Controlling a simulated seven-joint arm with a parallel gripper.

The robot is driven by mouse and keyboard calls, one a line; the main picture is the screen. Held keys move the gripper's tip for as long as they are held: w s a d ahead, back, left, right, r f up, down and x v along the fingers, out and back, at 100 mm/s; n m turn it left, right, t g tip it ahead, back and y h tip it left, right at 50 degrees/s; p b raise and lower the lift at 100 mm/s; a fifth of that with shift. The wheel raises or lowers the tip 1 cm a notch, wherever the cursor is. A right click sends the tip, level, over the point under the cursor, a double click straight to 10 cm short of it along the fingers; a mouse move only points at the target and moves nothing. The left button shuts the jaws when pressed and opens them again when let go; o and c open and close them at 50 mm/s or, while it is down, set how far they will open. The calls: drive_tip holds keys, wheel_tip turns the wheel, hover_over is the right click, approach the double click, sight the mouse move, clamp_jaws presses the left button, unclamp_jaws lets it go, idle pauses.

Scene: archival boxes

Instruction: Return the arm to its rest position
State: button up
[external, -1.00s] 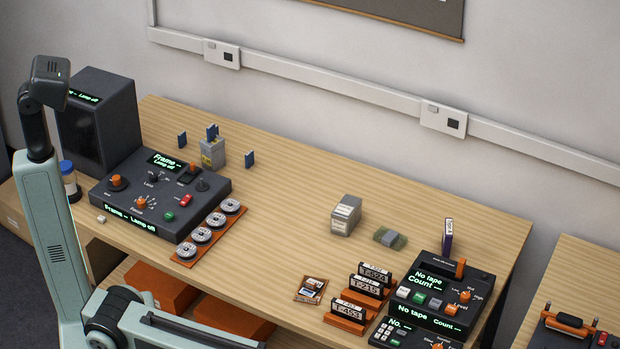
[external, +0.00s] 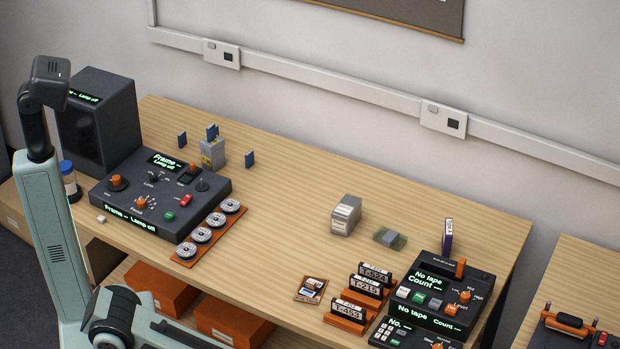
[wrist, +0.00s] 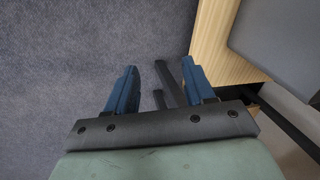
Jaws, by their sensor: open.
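My gripper (wrist: 160,88) shows in the wrist view with its two blue fingers apart and nothing between them. Below and between the fingers is grey carpet, with dark bars beside the right finger. In the external view my gripper is out of the picture. My pale green arm runs along the left and bottom edge there, in front of the bench (external: 290,190).
The bench edge also shows at the upper right of the wrist view (wrist: 212,45), close to the right finger. A frame console (external: 150,190), a tape counter (external: 440,290) and tape holders (external: 347,312) stand on the bench. Orange boxes (external: 160,288) sit below. Open carpet (wrist: 70,60) lies left.

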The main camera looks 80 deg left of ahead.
drive_tip(key=s+a+f+n+g, duration=0.1)
drive_tip(key=s+a, duration=0.3)
drive_tip(key=s, duration=0.7)
drive_tip(key=s+a+f+n+g+h, duration=0.1)
drive_tip(key=s+a+n+g, duration=0.2)
drive_tip(key=s, duration=0.8)
drive_tip(key=s+a+n+g+h, duration=0.1)
drive_tip(key=s+a+g, duration=0.3)
drive_tip(key=s, duration=0.7)
drive_tip(key=shift+a+f+n, duration=0.3)
drive_tip(key=shift+f+n, duration=0.1)
